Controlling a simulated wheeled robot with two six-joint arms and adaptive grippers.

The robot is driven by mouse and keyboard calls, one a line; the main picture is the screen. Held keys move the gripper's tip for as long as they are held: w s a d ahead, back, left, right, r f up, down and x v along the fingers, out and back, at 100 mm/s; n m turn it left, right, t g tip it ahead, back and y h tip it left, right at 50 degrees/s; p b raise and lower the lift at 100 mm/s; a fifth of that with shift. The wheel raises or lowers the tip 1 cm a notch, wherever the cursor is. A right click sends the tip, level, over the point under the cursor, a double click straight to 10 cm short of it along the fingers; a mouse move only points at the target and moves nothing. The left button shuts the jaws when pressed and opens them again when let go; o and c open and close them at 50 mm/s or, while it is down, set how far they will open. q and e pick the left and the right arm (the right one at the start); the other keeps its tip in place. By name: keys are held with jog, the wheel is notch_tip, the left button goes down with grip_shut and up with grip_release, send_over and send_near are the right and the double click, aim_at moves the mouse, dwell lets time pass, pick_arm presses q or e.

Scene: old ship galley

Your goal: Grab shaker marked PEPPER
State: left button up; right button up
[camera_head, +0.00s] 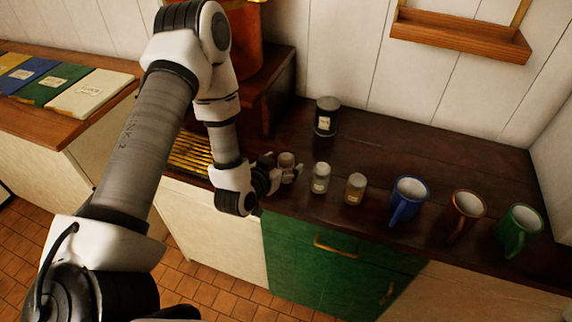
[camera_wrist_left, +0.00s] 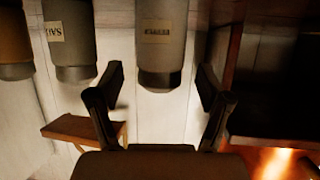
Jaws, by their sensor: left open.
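Three small shakers stand in a row on the dark wooden counter. The leftmost shaker (camera_head: 286,159) is partly hidden by my left gripper (camera_head: 288,173). In the left wrist view, which is upside down, this grey shaker (camera_wrist_left: 162,40) shows between the two open fingers; its small label seems to read PEPPER but is blurred. The fingers (camera_wrist_left: 160,85) are apart, one to each side, with no clear contact visible. Beside it is the grey shaker (camera_head: 320,178) with a label starting "SA", also in the wrist view (camera_wrist_left: 70,40). The third, brownish shaker (camera_head: 355,189) stands further right. My right gripper is out of view.
A dark labelled canister (camera_head: 325,117) stands behind the shakers. Blue (camera_head: 409,200), brown (camera_head: 465,212) and green (camera_head: 518,230) mugs stand to the right. A wooden wall shelf (camera_head: 460,37) hangs above. A slatted brass grate (camera_head: 190,153) lies left of my gripper. The rear right counter is clear.

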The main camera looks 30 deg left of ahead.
pick_arm(q)
jog(key=x, duration=0.2)
jog(key=shift+w+f, duration=0.2)
jog(key=shift+s+r, duration=0.25)
jog(key=shift+s, duration=0.1)
jog(key=shift+c, duration=1.4)
jog(key=shift+s, duration=0.1)
jog(key=c, duration=1)
jog(key=shift+c, duration=0.2)
